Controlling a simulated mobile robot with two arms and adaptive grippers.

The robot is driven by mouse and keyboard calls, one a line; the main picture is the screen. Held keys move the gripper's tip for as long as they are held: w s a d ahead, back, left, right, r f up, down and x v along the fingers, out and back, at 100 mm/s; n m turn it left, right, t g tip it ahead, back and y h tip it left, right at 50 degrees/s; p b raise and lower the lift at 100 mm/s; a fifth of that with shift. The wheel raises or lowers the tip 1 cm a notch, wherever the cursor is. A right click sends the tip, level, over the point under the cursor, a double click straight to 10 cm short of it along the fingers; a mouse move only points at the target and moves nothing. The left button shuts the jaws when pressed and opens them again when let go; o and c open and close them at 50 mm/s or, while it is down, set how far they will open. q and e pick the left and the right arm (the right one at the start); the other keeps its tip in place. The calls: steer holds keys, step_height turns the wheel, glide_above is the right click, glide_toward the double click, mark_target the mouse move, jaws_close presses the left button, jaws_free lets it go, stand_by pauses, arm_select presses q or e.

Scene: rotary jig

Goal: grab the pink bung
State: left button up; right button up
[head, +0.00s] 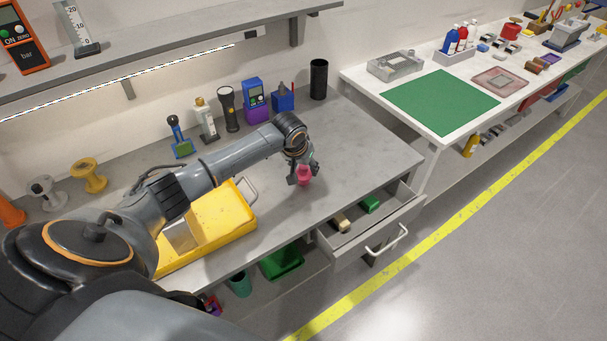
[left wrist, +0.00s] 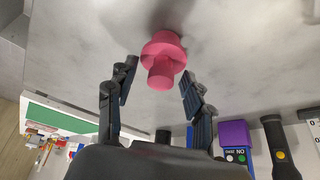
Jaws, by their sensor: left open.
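The pink bung (head: 304,174) stands on the grey bench top, near the bench's front edge and behind the open drawer. In the left wrist view the bung (left wrist: 163,56) shows a wide collar with a narrower stem pointing toward the gripper. My left gripper (head: 300,178) is right at the bung in the head view. In the left wrist view the open fingers of my left gripper (left wrist: 158,80) are apart, with the bung's stem end between and just beyond the tips. I see no contact. My right gripper is not in view.
A yellow tray (head: 237,222) lies left of the gripper under my arm. An open drawer (head: 345,243) holds a green block and a tan piece. A blue-purple meter (head: 256,98), a torch (head: 228,108) and a black cylinder (head: 319,80) stand along the wall.

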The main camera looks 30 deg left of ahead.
arm_select(q)
steer(key=shift+c, duration=0.5)
jaws_close()
